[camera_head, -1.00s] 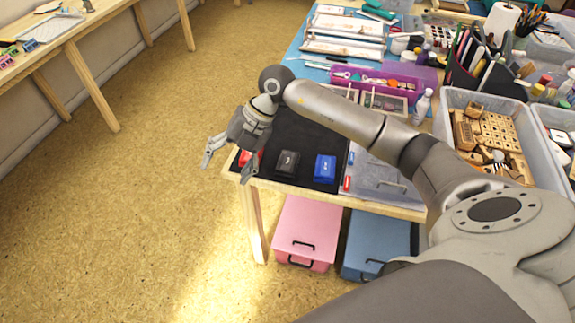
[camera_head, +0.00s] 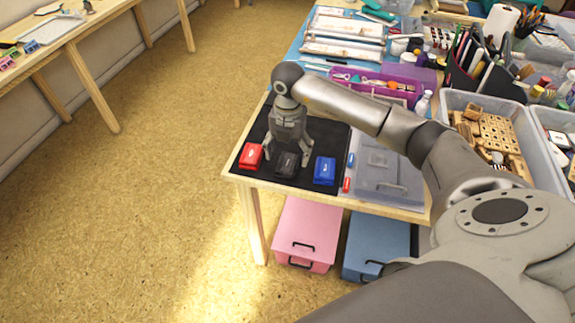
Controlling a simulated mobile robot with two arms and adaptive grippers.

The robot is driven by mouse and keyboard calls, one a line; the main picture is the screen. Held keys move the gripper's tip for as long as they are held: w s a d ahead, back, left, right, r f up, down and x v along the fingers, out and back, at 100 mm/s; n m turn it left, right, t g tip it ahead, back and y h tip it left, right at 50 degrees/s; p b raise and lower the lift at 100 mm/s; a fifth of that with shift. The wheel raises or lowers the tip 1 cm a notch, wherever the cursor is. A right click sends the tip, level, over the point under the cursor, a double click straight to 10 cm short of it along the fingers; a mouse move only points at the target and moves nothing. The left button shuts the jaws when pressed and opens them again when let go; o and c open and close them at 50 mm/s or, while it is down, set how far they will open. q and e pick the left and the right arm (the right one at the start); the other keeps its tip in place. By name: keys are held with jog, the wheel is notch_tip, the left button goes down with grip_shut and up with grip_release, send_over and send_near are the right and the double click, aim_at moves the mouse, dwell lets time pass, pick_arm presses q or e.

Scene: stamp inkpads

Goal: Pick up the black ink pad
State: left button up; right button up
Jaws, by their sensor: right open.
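The black ink pad (camera_head: 287,165) lies on a black mat (camera_head: 328,133) near the front edge of the wooden table, between a red ink pad (camera_head: 251,157) on its left and a blue ink pad (camera_head: 325,171) on its right. My right gripper (camera_head: 287,158) points down at the black ink pad, with its open fingers spread to either side of it. Whether the fingers touch the pad cannot be told. The gripper partly hides the pad's far side. My left gripper is not in view.
A clear-lidded grey case (camera_head: 384,182) lies to the right of the mat. A purple tray (camera_head: 372,83) and a bin of wooden stamps (camera_head: 480,105) stand farther back. Pink (camera_head: 308,225) and blue (camera_head: 375,240) boxes sit under the table.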

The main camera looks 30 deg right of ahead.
aim_at(288, 162)
jog(key=shift+f, duration=2)
jog(key=c, duration=1.1)
